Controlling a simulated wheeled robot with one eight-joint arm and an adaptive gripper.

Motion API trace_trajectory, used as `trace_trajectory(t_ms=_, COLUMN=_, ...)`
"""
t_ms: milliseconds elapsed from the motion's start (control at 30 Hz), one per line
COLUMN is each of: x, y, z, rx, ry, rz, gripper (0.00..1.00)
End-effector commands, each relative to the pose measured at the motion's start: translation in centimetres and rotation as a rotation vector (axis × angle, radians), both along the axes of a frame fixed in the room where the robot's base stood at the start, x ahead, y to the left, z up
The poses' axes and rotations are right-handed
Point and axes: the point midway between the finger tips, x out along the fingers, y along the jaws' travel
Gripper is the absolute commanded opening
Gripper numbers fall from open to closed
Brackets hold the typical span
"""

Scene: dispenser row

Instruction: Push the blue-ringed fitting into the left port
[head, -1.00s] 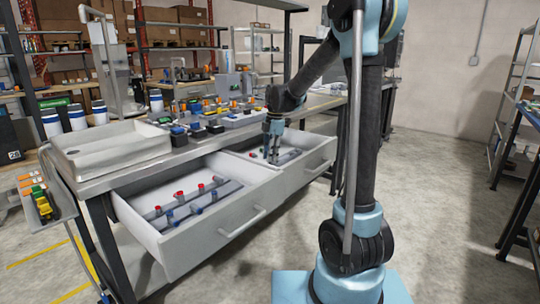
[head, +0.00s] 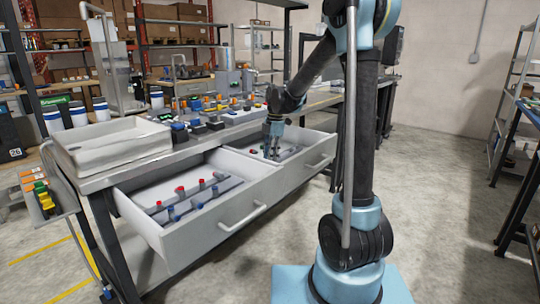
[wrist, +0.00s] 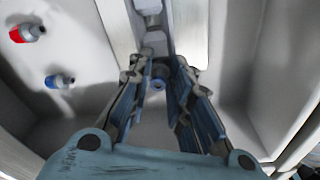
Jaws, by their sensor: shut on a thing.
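My gripper (head: 272,152) is down in the right drawer (head: 312,156) and looks small in the head view. In the wrist view its two fingers (wrist: 158,88) close from both sides on a small grey fitting with a blue ring (wrist: 158,84), seen nearly end-on. The fingers hide most of its body. A grey rail with pale round parts (wrist: 152,42) runs away just beyond the fingertips. I cannot tell which opening is the left port, or whether the held fitting touches the rail.
A red-ended fitting (wrist: 27,33) and another blue-ringed fitting (wrist: 60,80) lie left of my fingers. The open left drawer (head: 165,240) holds rails with several red and blue pieces. Drawer walls stand close around my gripper. A white tray (head: 108,158) sits on the bench.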

Motion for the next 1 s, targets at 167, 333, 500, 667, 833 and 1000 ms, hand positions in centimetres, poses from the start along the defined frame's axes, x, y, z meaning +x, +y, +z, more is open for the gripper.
trace_trajectory(t_ms=167, x=0.0, y=0.2, z=-0.6, rx=0.003, ry=0.011, rz=0.003, gripper=0.05)
trace_trajectory(t_ms=333, x=0.2, y=0.3, z=-1.0, rx=0.004, ry=0.015, rz=0.004, gripper=0.05)
trace_trajectory(t_ms=500, x=0.4, y=0.4, z=-1.7, rx=0.004, ry=0.019, rz=0.006, gripper=0.06)
trace_trajectory(t_ms=667, x=1.0, y=0.4, z=-2.4, rx=0.004, ry=0.026, rz=0.006, gripper=0.07)
trace_trajectory(t_ms=833, x=1.4, y=0.2, z=-2.6, rx=0.002, ry=0.026, rz=0.004, gripper=0.09)
trace_trajectory(t_ms=1000, x=1.5, y=0.1, z=-2.6, rx=0.001, ry=0.024, rz=0.001, gripper=0.62)
